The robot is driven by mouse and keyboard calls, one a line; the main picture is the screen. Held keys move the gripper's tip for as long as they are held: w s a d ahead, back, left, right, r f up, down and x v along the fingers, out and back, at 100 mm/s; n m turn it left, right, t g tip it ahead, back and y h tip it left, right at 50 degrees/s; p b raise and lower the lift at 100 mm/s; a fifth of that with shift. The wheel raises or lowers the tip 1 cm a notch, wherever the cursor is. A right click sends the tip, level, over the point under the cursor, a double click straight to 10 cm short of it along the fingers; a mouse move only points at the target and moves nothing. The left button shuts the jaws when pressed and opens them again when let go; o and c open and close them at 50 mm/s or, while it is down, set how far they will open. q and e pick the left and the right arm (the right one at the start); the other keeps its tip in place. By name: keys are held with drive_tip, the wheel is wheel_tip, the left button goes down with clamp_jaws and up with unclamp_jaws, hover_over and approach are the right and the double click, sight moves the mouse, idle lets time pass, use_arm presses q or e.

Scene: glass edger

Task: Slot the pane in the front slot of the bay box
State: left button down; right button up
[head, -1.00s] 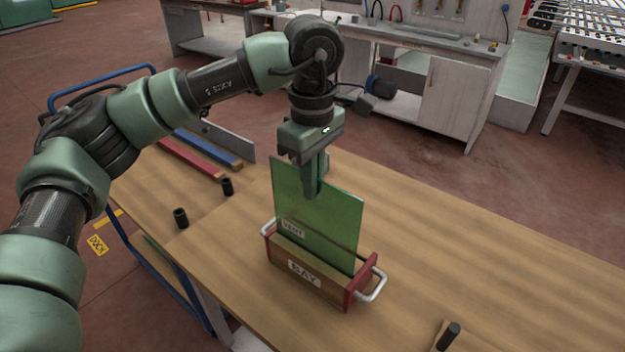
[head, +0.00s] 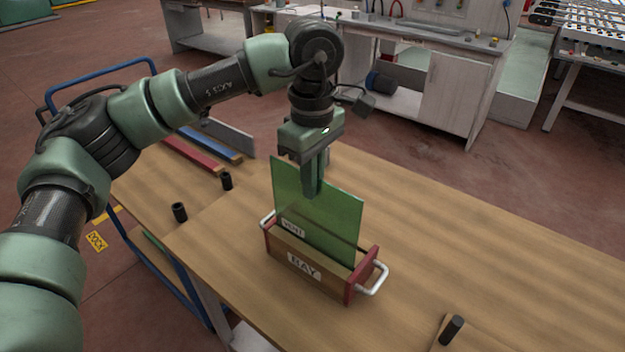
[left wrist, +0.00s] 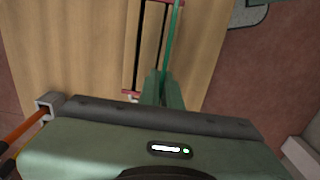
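The green glass pane (head: 322,205) stands roughly upright at the wooden bay box (head: 285,250), which has red ends and a BAY label. My left gripper (head: 313,190) is shut on the pane's upper part. The pane's lower part is over or in the box, behind its front wall; its bottom edge is hidden. In the left wrist view the pane (left wrist: 173,35) is a thin green strip by the right side of the box (left wrist: 150,45), whose dark slots show to its left. I cannot tell how deep it sits. My right gripper is out of view.
Metal handles (head: 374,280) stick out at the box ends. Black pegs (head: 179,211) stand at the left, near red (head: 195,157) and blue bars. A black cylinder (head: 450,333) is at the front right. The table (head: 480,250) right of the box is clear.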

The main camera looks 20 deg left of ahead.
use_arm(q)
drive_tip(key=shift+f+b, duration=0.75)
drive_tip(key=shift+f, duration=0.25)
drive_tip(key=c, duration=1.5)
unclamp_jaws()
drive_tip(key=shift+c, duration=0.2)
wheel_tip(320, 180, up, 8)
drive_tip(key=shift+b, duration=0.55)
